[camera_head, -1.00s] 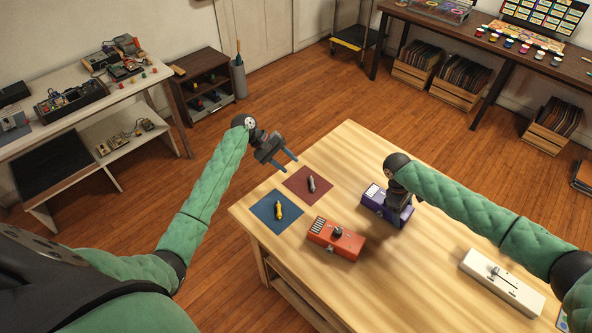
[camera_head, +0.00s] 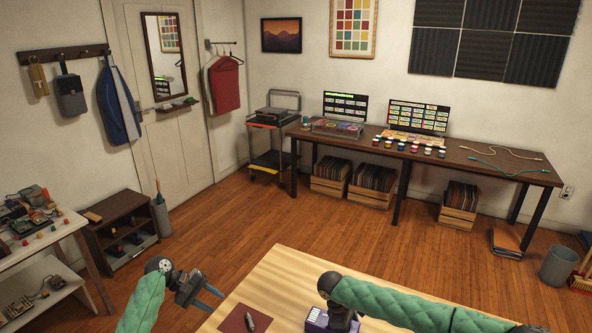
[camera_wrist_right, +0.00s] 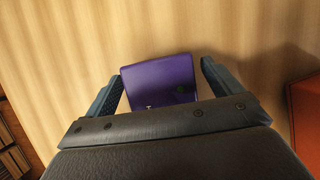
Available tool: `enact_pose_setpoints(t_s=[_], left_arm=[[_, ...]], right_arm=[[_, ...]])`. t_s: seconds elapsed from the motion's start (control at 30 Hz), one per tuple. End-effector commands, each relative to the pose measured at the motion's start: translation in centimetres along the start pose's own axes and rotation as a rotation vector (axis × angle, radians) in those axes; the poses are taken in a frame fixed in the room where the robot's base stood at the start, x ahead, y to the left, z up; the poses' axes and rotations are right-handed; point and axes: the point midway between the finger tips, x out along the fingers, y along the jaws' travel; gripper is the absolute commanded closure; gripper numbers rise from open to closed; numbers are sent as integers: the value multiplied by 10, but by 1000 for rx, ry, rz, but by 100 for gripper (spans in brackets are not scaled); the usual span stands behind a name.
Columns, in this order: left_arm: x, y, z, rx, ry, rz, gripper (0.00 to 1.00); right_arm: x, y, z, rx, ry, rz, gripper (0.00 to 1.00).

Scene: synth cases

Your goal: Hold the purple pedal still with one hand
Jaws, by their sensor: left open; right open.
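The purple pedal (camera_head: 316,319) is at the bottom edge of the head view, on the wooden table (camera_head: 262,287), partly hidden by my right arm. In the right wrist view the purple pedal (camera_wrist_right: 160,82) lies between the two open fingers of my right gripper (camera_wrist_right: 163,88). Narrow gaps show on both sides, though contact is hard to judge. In the head view the right gripper (camera_head: 342,321) is mostly hidden below its wrist. My left gripper (camera_head: 212,299) is open and empty, over the table's left edge, away from the pedal.
A maroon mat (camera_head: 235,321) with a small grey tool lies on the table, left of the pedal. An orange object (camera_wrist_right: 306,112) shows at the right edge of the wrist view. A long dark bench (camera_head: 455,160) and a cart (camera_head: 272,150) stand along the back wall.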

Motion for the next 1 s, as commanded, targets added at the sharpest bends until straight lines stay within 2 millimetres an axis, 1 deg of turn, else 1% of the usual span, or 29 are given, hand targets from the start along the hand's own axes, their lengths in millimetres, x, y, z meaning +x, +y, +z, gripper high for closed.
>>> enact_pose_setpoints(t_s=[0.17, 0.27, 0.37, 0.7, 0.83, 1.0], left_arm=[[0, 0, 0, 0, 0, 0, 59], [0, 0, 0, 0, 0, 0, 59], [0, 0, 0, 0, 0, 0, 59], [0, 0, 0, 0, 0, 0, 59], [0, 0, 0, 0, 0, 0, 59], [0, 0, 0, 0, 0, 0, 59]], right_arm=[[-2, 0, 0, 0, 0, 0, 9], [-10, 0, 0, 0, 1, 1, 9], [-24, 0, 0, 0, 1, 1, 9], [-89, 0, -1, -1, 1, 0, 9], [-106, 0, -1, -1, 1, 0, 9], [-117, 0, -1, 0, 0, 0, 9]])
